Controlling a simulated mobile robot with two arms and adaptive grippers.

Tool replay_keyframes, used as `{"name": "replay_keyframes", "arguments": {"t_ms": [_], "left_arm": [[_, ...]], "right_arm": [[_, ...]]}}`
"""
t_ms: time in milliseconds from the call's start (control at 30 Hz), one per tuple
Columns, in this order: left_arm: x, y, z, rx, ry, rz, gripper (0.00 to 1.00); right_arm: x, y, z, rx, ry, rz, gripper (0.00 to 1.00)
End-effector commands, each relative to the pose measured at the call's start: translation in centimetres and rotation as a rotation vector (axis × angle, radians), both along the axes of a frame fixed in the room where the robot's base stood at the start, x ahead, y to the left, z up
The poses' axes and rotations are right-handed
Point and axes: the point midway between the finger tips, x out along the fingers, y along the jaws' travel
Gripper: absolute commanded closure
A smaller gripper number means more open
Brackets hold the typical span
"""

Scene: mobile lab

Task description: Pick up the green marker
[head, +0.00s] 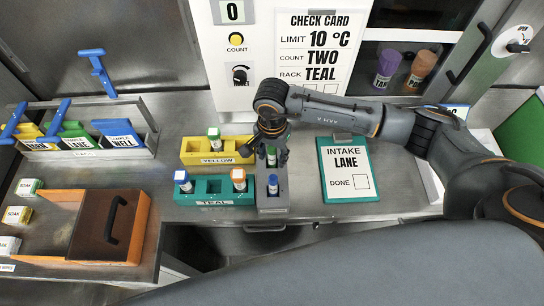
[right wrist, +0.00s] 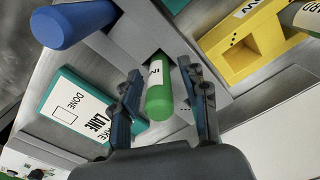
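The green marker (head: 271,156) stands in a grey holder (head: 273,203), with a blue marker (head: 273,184) in front of it. My right gripper (head: 268,148) reaches down from above over the green marker. In the right wrist view the green marker (right wrist: 159,101) has its green end toward me and a white label behind it. The fingers of my right gripper (right wrist: 165,100) are open on either side of it, with a gap showing to the right finger. The blue marker (right wrist: 72,22) is at upper left there. My left gripper is not in view.
A yellow rack (head: 190,152) with a green-capped vial and a teal rack (head: 213,189) with blue- and orange-capped vials stand left of the holder. A teal clipboard (head: 330,190) lies to the right. The counter's front edge is close.

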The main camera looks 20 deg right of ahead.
Motion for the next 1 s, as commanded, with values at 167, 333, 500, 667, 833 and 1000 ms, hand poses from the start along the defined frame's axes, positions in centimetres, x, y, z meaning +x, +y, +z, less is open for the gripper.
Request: {"name": "replay_keyframes", "arguments": {"t_ms": [167,333,500,667,833,1000], "left_arm": [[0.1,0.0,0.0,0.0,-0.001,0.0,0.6],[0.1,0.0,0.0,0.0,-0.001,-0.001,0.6],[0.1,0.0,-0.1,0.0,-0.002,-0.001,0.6],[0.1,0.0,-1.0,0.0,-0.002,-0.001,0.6],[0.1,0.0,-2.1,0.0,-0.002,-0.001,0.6],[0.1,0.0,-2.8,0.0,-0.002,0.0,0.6]], "right_arm": [[0.0,0.0,0.0,0.0,0.0,0.0,0.98],[0.0,0.0,0.0,0.0,0.0,0.0,1.0],[0.1,0.0,0.3,0.001,-0.001,0.0,1.0],[0.2,0.0,2.3,0.002,-0.006,0.002,1.0],[0.2,0.0,5.8,0.001,-0.006,0.001,1.0],[0.1,0.0,8.7,0.001,-0.004,0.0,1.0]]}}
